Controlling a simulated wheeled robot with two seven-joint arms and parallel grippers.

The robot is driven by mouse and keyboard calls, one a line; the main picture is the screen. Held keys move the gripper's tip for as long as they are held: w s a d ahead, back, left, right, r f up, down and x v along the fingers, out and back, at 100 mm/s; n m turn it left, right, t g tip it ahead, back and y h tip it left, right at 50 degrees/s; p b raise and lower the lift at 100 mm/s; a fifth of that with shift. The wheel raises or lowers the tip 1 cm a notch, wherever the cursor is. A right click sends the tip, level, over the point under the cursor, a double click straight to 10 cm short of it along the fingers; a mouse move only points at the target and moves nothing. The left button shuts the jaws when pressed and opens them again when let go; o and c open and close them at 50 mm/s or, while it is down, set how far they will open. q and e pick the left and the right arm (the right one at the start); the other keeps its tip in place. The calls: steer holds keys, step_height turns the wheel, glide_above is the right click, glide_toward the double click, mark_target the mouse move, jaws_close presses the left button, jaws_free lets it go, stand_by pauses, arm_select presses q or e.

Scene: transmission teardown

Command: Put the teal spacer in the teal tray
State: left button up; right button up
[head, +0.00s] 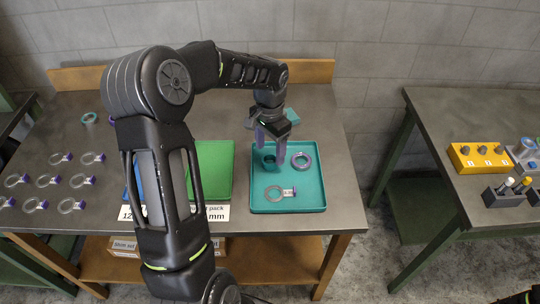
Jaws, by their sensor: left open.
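The teal tray (315,207) lies on the near table, right of the green tray. My left gripper (271,146) is over its back left part, pointing down, with its purple fingers apart. A teal piece with a dark opening (267,162), which looks like the teal spacer, is in the tray just below the fingers. The fingers partly hide it, and I cannot tell if they touch it.
Several tagged rings lie at left. A teal object (291,115) is behind the gripper.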

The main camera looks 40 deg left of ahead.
arm_select(q)
step_height(320, 180, up, 9)
steer(key=shift+b, duration=0.35)
steer(key=shift+f, duration=0.15)
stand_by(0.6)
